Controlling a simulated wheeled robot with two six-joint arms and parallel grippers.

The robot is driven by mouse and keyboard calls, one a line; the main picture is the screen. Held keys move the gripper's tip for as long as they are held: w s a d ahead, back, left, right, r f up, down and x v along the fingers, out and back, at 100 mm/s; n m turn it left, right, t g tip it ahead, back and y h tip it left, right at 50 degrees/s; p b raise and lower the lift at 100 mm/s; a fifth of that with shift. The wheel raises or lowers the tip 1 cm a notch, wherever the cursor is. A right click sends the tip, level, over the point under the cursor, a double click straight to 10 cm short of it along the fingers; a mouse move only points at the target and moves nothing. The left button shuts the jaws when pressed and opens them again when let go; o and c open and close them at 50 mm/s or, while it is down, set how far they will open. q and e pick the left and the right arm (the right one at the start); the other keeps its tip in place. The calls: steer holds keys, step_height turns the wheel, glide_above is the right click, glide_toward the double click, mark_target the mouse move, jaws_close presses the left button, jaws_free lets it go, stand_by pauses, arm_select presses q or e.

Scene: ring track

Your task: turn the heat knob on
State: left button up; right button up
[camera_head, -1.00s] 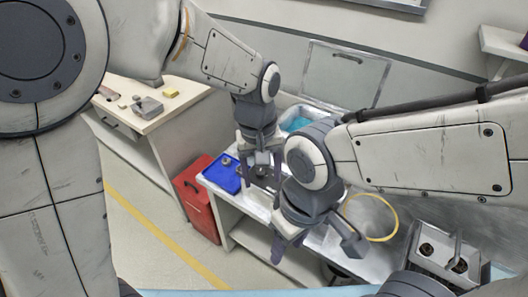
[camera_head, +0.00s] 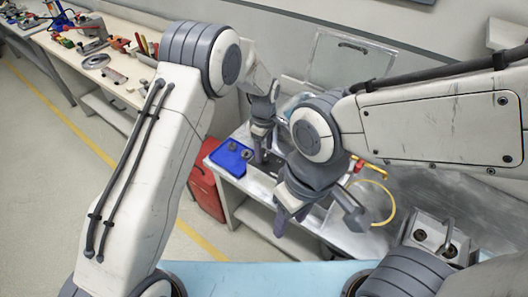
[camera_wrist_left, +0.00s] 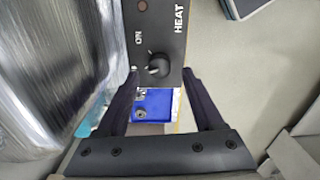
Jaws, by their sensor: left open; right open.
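The heat knob (camera_wrist_left: 157,66) is a black round knob on a dark panel (camera_wrist_left: 170,25) marked ON and HEAT, in the left wrist view. A small dull red lamp (camera_wrist_left: 143,5) sits above the ON mark. My left gripper (camera_wrist_left: 160,74) is open, its fingertips on either side of the knob in the picture; I cannot tell if they touch it. In the head view my left gripper (camera_head: 261,150) is over the metal bench, and the knob is hidden there. My right gripper (camera_head: 290,212) is open and empty, lower and nearer, in front of the bench.
A blue tray (camera_head: 229,160) lies on the bench's left end, beside a red cabinet (camera_head: 205,190). A yellow hose loop (camera_head: 392,205) and a metal box (camera_head: 425,233) are to the right. A long tool-covered workbench (camera_head: 130,88) runs along the left.

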mark_target(265, 159)
arm_select(q)
steer(key=shift+f, duration=1.3)
jaws_close()
